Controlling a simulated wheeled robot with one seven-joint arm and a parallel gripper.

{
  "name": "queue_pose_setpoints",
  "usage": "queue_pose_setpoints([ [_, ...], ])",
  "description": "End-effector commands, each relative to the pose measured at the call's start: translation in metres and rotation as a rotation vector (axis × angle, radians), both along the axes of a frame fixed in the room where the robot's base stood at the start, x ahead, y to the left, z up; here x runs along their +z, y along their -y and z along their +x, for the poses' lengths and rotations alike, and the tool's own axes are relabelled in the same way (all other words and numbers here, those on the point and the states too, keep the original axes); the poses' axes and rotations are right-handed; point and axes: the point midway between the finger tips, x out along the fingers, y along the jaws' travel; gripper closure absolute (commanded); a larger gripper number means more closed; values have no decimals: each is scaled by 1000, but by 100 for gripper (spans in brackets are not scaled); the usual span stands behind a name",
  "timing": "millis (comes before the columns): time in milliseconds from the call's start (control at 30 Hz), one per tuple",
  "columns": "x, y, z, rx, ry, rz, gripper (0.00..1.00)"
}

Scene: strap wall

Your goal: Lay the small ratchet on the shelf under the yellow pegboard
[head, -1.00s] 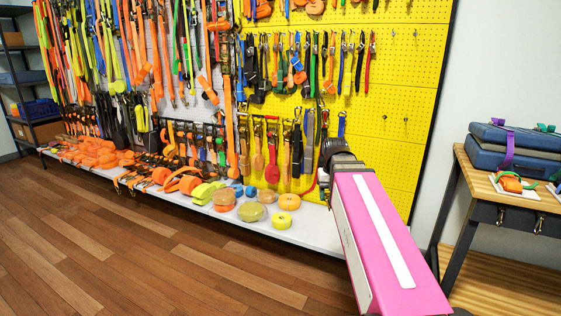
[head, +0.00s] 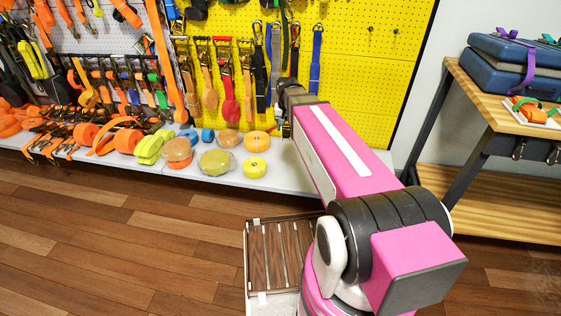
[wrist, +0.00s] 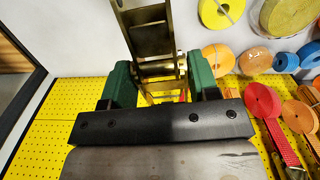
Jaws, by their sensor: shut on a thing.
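My gripper (wrist: 158,75) has green fingers shut on the small ratchet (wrist: 145,25), a brass-coloured metal piece that sticks out beyond the fingertips in the wrist view. The white shelf (wrist: 185,22) lies behind the ratchet there, and I cannot tell whether they touch. The yellow pegboard (wrist: 50,130) fills the lower part of the wrist view. In the head view, my arm reaches to the yellow pegboard (head: 360,90) above the right part of the shelf (head: 235,181). The arm hides the ratchet and most of the gripper there.
Several strap rolls, including a yellow one (head: 256,168) and an orange one (head: 256,141), lie on the shelf left of the arm. Straps with ratchets hang just behind. A wooden bench (head: 500,112) with blue cases (head: 510,68) stands at right. Bare shelf shows near the arm.

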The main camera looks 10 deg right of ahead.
Motion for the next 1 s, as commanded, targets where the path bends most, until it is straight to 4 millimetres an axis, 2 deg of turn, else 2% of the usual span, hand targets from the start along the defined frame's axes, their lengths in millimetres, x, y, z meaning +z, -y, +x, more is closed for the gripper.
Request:
queue_pose_setpoints([
  [33,-19,-6,7,-10,-4,0,76],
  [200,-77,-21,18,-55,-3,-1,76],
  [500,-174,-46,24,-128,-1,-1,76],
  [633,-199,-52,22,-148,0,-1,76],
  [800,-215,-53,23,-160,2,0,76],
  [867,-219,-48,25,-162,2,0,76],
  [1000,-234,-27,37,-164,1,-1,76],
])
